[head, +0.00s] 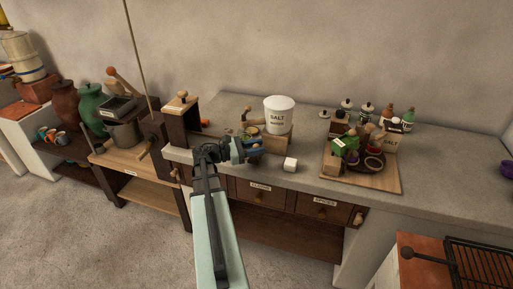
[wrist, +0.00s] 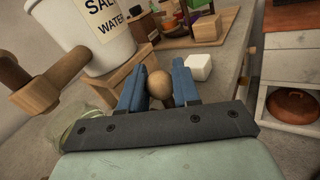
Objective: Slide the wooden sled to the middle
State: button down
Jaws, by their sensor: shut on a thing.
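The wooden sled (head: 276,143) appears to be the low wooden stand on the grey counter, with a white bucket marked SALT WATER (head: 279,115) on top. It also shows in the wrist view (wrist: 122,72), under the bucket. A round wooden knob (wrist: 158,84) sits between the blue fingers of my gripper (wrist: 158,88), at the sled's near side. My gripper (head: 255,146) is shut on this knob in front of the stand. The join between knob and sled is hidden by the fingers.
A white cube (head: 290,164) lies on the counter just right of the sled. A wooden board (head: 385,181) crowded with jars and boxes stands further right. A wooden-handled tool (wrist: 30,88) is close left of my gripper. Drawers (head: 263,192) run below the counter edge.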

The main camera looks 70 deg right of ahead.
jog(key=w, duration=1.3)
jog(key=c, duration=0.9)
grip_release()
jog(key=shift+o, duration=0.2)
jog(key=v, duration=1.3)
jog(key=shift+w+a, duration=0.25)
jog(key=shift+w, duration=0.1)
